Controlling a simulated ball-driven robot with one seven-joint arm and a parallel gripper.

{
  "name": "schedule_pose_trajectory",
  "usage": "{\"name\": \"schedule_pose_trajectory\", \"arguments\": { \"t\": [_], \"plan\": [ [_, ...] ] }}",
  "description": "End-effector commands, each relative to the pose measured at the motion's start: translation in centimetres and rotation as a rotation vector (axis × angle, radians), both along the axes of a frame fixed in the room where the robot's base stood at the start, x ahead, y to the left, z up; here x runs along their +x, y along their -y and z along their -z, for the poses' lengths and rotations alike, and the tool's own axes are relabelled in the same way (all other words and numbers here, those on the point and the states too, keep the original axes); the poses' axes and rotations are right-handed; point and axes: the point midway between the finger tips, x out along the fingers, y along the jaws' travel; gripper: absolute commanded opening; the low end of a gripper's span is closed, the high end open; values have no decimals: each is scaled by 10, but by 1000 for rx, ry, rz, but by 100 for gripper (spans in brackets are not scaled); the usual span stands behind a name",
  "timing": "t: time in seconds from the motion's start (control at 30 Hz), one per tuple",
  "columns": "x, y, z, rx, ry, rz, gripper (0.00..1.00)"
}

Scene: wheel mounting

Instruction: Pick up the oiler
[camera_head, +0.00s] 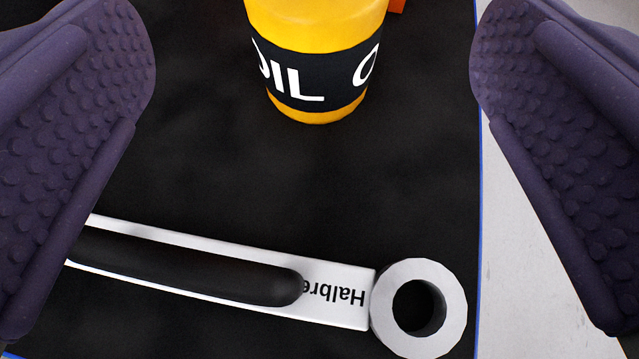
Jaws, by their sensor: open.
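The oiler (318,32) is a yellow can with a black band lettered "OIL". It stands upright at the top middle of the view, and its upper part is cut off by the frame edge. My gripper (313,45) is open, with one dark purple, bumpy finger at the left and one at the right. The oiler lies between the two fingers in the picture, with a wide gap on both sides. Neither finger visibly touches it.
A wrench-like tool (340,310) with a white body, black grip and ring end lies across the lower part of the black mat (300,180). The mat between tool and oiler is bare. Its blue edge runs down the right.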

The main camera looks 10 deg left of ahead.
Motion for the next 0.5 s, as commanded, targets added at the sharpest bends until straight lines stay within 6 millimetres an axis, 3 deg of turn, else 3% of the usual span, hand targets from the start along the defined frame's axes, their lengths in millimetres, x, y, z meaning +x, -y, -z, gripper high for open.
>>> {"name": "schedule_pose_trajectory", "arguments": {
  "t": [0.07, 0.17, 0.5],
  "plan": [
    [-11, -1, 9, -2, -6, 8, 95],
    [-8, -1, 16, -3, -3, 13, 95],
    [40, -7, 39, -2, -1, 14, 95]
  ]
}}
